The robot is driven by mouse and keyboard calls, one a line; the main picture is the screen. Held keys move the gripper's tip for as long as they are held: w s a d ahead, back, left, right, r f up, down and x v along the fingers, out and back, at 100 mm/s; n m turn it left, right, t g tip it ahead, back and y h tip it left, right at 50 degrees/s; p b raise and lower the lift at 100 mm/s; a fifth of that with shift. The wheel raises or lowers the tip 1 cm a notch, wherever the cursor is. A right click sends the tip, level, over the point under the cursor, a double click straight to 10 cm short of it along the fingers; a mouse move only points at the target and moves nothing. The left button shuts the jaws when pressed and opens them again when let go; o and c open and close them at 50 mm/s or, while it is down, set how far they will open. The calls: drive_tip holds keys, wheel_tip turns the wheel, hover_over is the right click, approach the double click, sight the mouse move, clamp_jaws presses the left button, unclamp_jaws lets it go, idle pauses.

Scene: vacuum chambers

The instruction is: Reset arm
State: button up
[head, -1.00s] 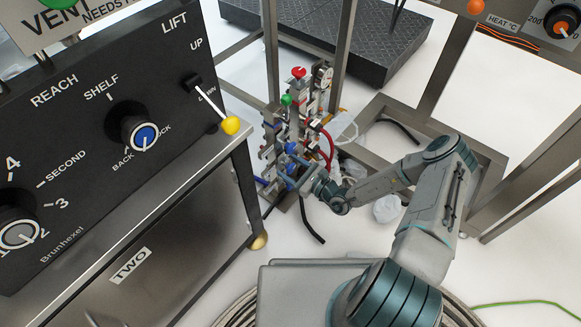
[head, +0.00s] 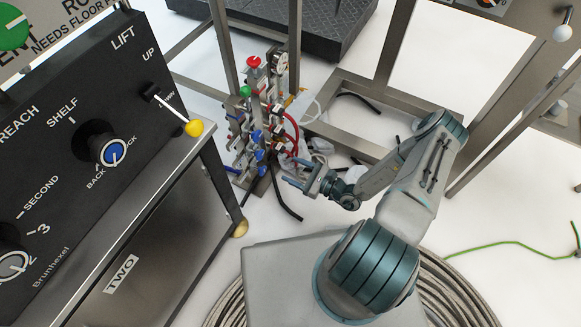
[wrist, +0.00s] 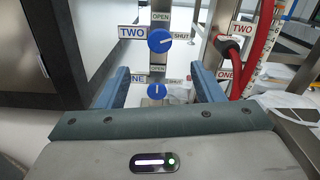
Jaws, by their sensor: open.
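My gripper (head: 299,177) is open and empty in the head view, just to the right of the valve stand (head: 250,150). In the wrist view its two blue fingers stand apart (wrist: 160,85), with nothing held between them. Beyond the fingers is a lower blue knob (wrist: 157,91), partly framed by them, and a larger blue knob (wrist: 160,41) sits above it beside a TWO label. OPEN and SHUT markings are next to the knobs. My fingers appear clear of both knobs.
A black control panel (head: 75,130) with a yellow-tipped lever (head: 194,128) stands on the left, above a steel cabinet (head: 150,265). Steel frame posts (head: 395,50) rise behind and to the right. Red hoses (wrist: 262,45) curve beside the valves. A green cable (head: 510,243) lies on open white floor at right.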

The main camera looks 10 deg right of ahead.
idle(0.4)
drive_tip(key=s+d+r+n+g+h+p, duration=0.1)
drive_tip(key=s+r+n+h+p, duration=0.3)
drive_tip(key=r, duration=2.1)
drive_tip(key=s+d+r+n+g+h+p, duration=0.2)
drive_tip(key=s+r+n+g+h+p, duration=0.2)
drive_tip(key=s+r+n+p, duration=0.3)
drive_tip(key=s+d+r+n+g+h+p, duration=0.1)
drive_tip(key=r+n+p, duration=1.1)
drive_tip(key=r, duration=3.1)
drive_tip(key=s+g+h+p, duration=0.2)
drive_tip(key=s+h+p, duration=0.2)
drive_tip(key=p, duration=0.6)
drive_tip(key=shift+s+d+r+n+h, duration=0.25)
drive_tip(key=shift+r+n+h, duration=0.15)
drive_tip(key=shift+h, duration=0.2)
